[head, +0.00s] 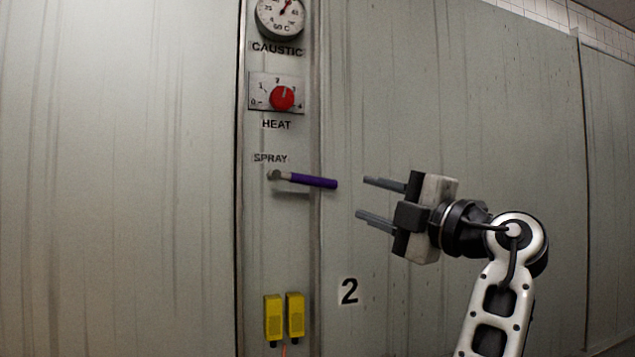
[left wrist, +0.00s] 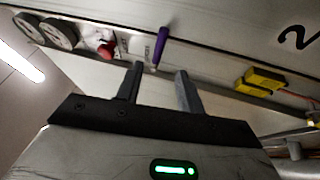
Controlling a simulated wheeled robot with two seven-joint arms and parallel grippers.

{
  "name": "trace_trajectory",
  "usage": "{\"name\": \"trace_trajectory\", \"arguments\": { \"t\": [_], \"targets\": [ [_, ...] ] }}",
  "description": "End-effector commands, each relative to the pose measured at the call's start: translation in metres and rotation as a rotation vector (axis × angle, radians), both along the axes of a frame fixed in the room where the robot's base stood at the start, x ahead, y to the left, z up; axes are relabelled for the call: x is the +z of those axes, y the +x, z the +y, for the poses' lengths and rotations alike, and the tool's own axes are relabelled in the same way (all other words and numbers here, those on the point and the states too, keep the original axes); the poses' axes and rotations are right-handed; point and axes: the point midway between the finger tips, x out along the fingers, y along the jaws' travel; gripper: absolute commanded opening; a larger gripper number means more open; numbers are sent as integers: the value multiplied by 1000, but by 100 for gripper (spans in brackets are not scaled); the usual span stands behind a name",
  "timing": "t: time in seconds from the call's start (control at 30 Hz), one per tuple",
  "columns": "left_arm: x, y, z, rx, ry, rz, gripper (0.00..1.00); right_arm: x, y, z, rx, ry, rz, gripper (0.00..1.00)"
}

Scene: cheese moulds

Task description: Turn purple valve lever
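The purple valve lever (head: 312,181) sticks out to the right from a metal pivot under the SPRAY label (head: 270,158), tilted slightly down at its tip. My left gripper (head: 362,197) is to the right of the lever's tip, apart from it, with its two fingers spread and nothing between them. In the left wrist view the purple lever (left wrist: 161,46) shows just beyond and between the open fingertips (left wrist: 160,70). My right gripper is not in view.
Above the lever are a red HEAT knob (head: 283,98) and a round CAUSTIC gauge (head: 280,17). Two yellow boxes (head: 284,316) are mounted below. A black number 2 (head: 349,291) marks the flat grey panel (head: 430,100). The space around the lever looks clear.

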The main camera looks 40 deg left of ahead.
Motion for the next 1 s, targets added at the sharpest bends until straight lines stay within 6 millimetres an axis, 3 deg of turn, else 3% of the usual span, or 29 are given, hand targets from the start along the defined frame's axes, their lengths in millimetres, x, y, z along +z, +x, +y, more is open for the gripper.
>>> {"name": "trace_trajectory", "arguments": {
  "t": [0.3,0.5,0.7,1.0],
  "targets": [
    [19,5,69,2,-1,2,38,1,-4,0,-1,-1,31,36],
    [27,8,104,0,0,2,38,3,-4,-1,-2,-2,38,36],
    [31,10,122,0,1,3,38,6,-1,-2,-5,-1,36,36],
    [31,10,126,-2,1,3,38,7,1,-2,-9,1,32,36]
  ]
}}
